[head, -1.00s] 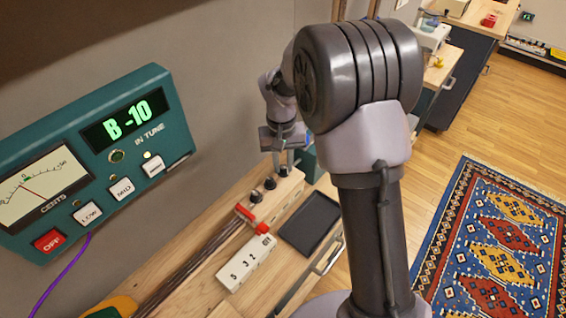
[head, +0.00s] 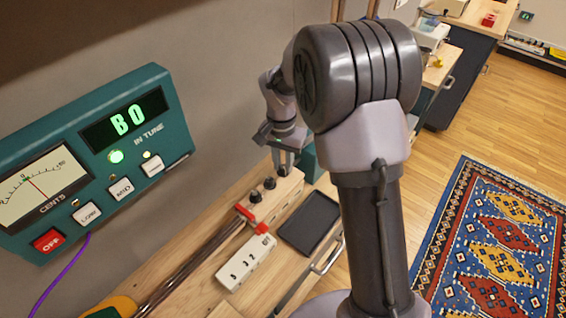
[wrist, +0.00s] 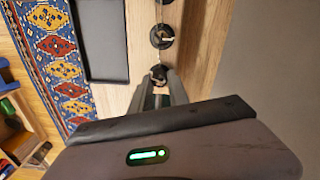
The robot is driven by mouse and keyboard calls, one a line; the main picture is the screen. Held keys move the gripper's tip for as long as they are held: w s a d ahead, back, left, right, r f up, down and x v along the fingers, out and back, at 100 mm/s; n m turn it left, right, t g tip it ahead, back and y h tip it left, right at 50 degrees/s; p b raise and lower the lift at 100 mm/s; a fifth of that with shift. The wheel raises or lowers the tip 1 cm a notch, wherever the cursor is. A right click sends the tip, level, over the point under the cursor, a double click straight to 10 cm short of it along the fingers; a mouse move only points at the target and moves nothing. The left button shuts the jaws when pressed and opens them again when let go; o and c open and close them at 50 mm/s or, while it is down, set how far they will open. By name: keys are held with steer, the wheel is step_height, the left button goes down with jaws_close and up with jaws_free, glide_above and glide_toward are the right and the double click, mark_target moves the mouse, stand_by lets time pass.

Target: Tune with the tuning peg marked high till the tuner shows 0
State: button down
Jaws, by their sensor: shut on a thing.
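The in-tune lamp (head: 116,157) is lit green, and the needle stands near the middle of the cents dial (head: 43,195). My gripper (head: 284,165) is shut on the farthest of the dark tuning pegs on the wooden block (head: 262,207). In the wrist view that peg (wrist: 159,73) shows between the fingertips, partly hidden by them. Its marking cannot be read. Two other pegs (wrist: 162,36) stand free in line with it.
A dark tray (head: 309,222) lies right of the block on the wooden bench. Strings run toward the front left. A patterned rug (head: 500,240) covers the floor at right.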

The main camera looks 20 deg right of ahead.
mark_target(282, 166)
stand_by(0.3)
steer(key=c, duration=1.3)
jaws_free()
steer(key=shift+o, duration=0.2)
steer(key=shift+r, duration=0.15)
step_height(282, 166, up, 17)
steer(key=p, duration=0.6)
steer(key=shift+a, duration=0.15)
steer(key=shift+w+r, duration=0.1)
